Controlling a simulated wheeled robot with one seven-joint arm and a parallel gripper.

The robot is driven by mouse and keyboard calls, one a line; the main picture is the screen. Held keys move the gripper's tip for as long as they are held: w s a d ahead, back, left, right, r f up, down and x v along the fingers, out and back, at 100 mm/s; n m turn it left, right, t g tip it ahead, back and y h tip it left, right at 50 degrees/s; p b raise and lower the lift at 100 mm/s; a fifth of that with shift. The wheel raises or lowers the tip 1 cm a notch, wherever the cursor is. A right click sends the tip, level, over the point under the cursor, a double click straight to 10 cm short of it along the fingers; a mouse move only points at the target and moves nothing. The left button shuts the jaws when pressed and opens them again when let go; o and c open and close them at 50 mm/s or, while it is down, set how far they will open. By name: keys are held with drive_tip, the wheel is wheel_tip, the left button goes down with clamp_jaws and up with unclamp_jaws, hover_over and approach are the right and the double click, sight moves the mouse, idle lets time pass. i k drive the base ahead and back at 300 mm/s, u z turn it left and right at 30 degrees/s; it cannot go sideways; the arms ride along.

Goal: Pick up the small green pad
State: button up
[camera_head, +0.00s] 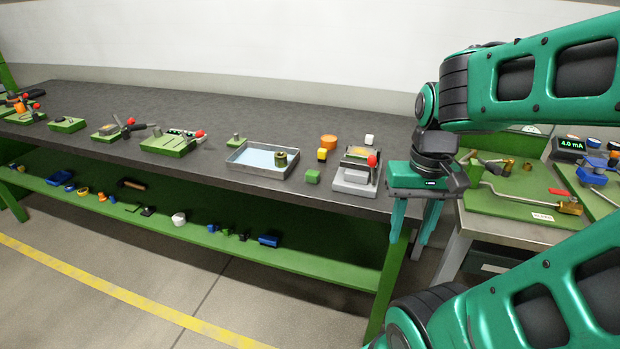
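A small green block (312,176) lies near the front edge of the dark bench top, left of a grey device with a red knob. A small flat green piece (236,142) with a stub on top sits behind the metal tray's left end. I cannot tell for certain which of these is the small green pad. My gripper (409,241) points down beyond the bench's right end, to the right of both pieces. Its two green fingers are apart, with nothing seen between them.
The metal tray (238,165) holds a dark green cylinder (280,158). A yellow cube (322,154), orange cylinder (328,142) and white cube (369,139) stand behind the green block. The grey device (352,185) stands between block and gripper. A second table (510,231) is at right.

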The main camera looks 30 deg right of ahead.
sight(313, 176)
drive_tip(key=k, duration=1.25)
drive_tip(key=z, duration=0.4)
drive_tip(key=i, duration=1)
drive_tip(key=u, duration=0.45)
drive_tip(key=i, duration=0.85)
drive_tip(key=u, duration=0.65)
